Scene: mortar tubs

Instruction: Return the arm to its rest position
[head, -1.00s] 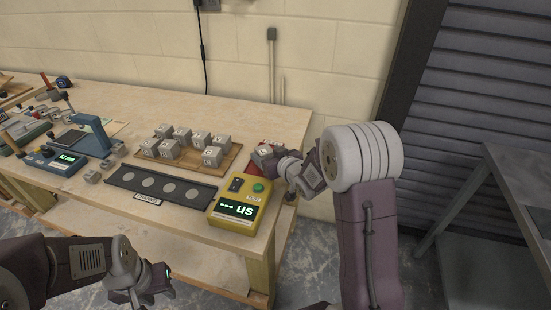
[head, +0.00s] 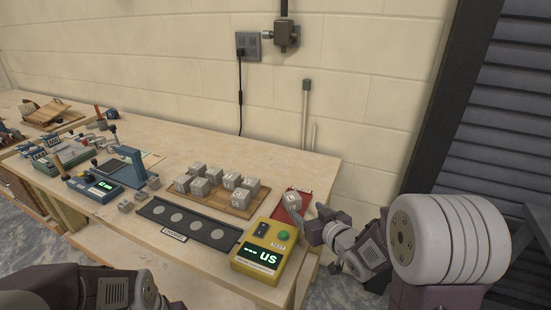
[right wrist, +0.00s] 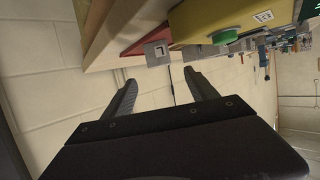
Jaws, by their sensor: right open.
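My right gripper (head: 318,220) is at the right end of the bench, beside a grey cube (head: 292,201) that sits on a red tray (head: 301,209). In the right wrist view the gripper (right wrist: 160,77) is open with nothing between its fingers. The cube (right wrist: 158,52) shows beyond the fingertips, apart from them, on the red tray (right wrist: 128,47). My left arm comes in at the bottom left of the head view. Its gripper (head: 172,305) is mostly cut off by the lower edge.
A yellow tester (head: 265,248) with a green button stands left of the right gripper. A wooden board (head: 238,210) holds several grey cubes. A dark strip with round pads (head: 185,225) lies in front. A blue device (head: 95,187) stands further left. The wall is behind the bench.

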